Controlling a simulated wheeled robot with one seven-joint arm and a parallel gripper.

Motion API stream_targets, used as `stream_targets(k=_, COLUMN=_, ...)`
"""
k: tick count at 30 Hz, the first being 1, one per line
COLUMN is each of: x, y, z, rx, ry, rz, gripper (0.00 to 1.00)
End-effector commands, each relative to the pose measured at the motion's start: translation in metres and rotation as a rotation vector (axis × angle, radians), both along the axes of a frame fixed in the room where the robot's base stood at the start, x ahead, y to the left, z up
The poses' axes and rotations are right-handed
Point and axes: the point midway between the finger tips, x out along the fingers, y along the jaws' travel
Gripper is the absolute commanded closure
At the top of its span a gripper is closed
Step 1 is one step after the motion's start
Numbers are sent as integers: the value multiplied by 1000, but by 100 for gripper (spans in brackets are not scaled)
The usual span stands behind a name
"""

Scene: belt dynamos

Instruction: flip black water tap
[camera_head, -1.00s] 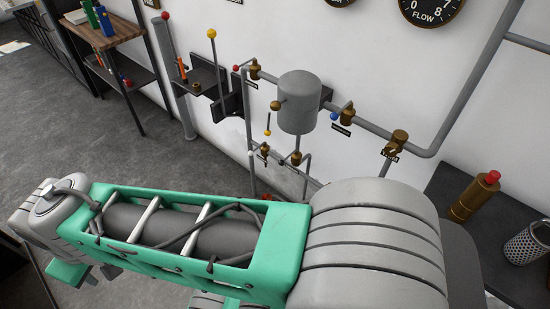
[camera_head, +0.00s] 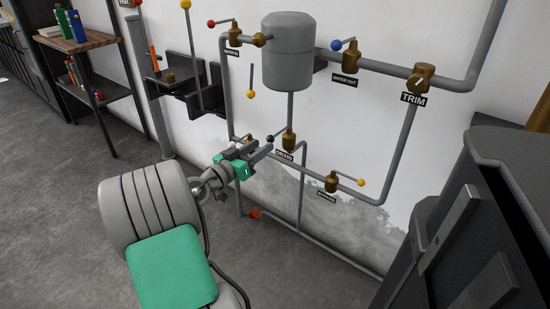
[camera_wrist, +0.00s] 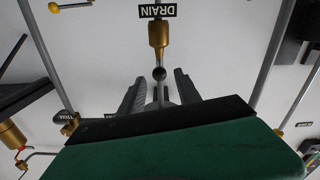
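The black water tap is a brass valve (camera_head: 289,142) with a short lever ending in a black ball knob (camera_head: 270,139). In the wrist view the black knob (camera_wrist: 159,73) hangs in line with the brass body (camera_wrist: 158,35), by a sign reading DRAIN (camera_wrist: 158,11). My gripper (camera_head: 259,148) is extended to the pipes, just beside the knob. In the wrist view my gripper (camera_wrist: 159,77) is open, its two grey fingers on either side of the knob with gaps visible. Whether a finger touches the lever cannot be told.
Other taps stand close: red (camera_head: 211,24), blue (camera_head: 336,45), and yellow (camera_head: 361,183) near the lower pipe. A yellow ball (camera_head: 251,95) hangs above the black knob. A grey tank (camera_head: 287,50) is above. A dark cabinet (camera_head: 480,220) fills the right. Floor at left is free.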

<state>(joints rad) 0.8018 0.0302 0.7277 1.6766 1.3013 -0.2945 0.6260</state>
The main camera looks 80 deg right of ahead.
Motion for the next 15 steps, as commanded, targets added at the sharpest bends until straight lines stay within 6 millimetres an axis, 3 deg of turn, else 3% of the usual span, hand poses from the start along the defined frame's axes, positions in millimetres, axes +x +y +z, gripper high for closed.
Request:
stream_targets(k=12, x=-29, y=-62, z=2, rx=-6, ry=2, rz=-5, gripper=60)
stream_targets(k=15, x=-32, y=-69, z=2, rx=-6, ry=1, rz=-3, gripper=60)
